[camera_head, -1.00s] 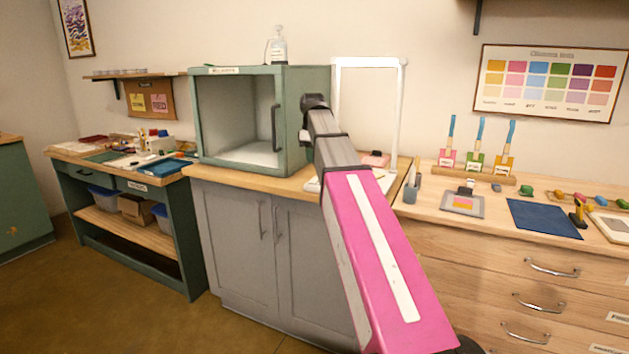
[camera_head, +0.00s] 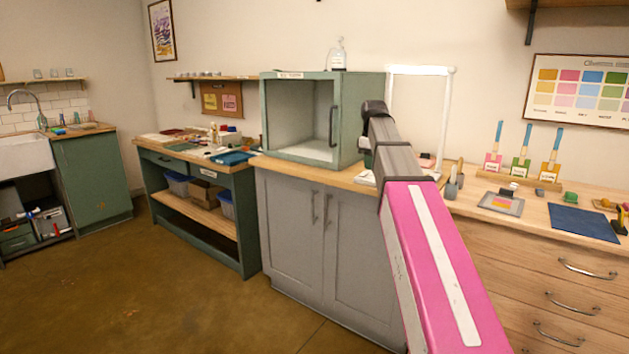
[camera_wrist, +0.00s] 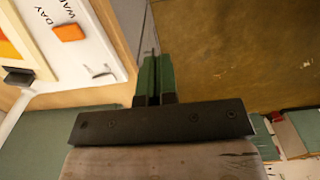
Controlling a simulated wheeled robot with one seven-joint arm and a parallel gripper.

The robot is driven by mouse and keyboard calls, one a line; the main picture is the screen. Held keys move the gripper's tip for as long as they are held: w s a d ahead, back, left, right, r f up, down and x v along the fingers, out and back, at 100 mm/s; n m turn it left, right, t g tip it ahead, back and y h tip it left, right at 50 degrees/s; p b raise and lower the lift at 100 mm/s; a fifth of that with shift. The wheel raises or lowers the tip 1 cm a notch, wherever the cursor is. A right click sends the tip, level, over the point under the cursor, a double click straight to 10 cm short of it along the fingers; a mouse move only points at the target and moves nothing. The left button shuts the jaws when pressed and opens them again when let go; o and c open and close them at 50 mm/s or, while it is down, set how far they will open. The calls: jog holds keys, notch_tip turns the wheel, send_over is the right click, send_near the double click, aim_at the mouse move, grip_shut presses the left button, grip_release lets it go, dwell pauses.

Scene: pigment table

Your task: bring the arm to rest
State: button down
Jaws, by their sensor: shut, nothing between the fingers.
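My arm, with a pink link and grey joints, reaches from the lower right up to the front of the green open-fronted cabinet's right side in the head view. My gripper is hidden behind the arm there. In the wrist view my gripper (camera_wrist: 154,75) shows two green-padded fingers pressed together, with nothing between them. The green cabinet (camera_head: 350,125) stands on a wooden counter over grey doors (camera_head: 345,240).
A white frame (camera_head: 445,120) stands right of the cabinet. A wooden drawer counter at right holds brushes in a rack (camera_head: 521,180) and a blue mat (camera_head: 584,222). A workbench (camera_head: 195,228) stands left. Brown floor (camera_head: 150,300) is open at lower left. The wrist view shows a white lettered board (camera_wrist: 62,35).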

jog(key=s+f+m, duration=0.3)
jog(key=s+f, duration=0.1)
jog(key=f, duration=0.8)
jog(key=s+f+m, duration=0.2)
jog(key=s+f, duration=0.1)
jog(key=f, duration=0.9)
jog(key=s+f+m, duration=0.5)
jog(key=s+f, duration=0.9)
jog(key=f, duration=0.5)
jog(key=shift+s+m, duration=0.3)
jog(key=shift+m, duration=0.1)
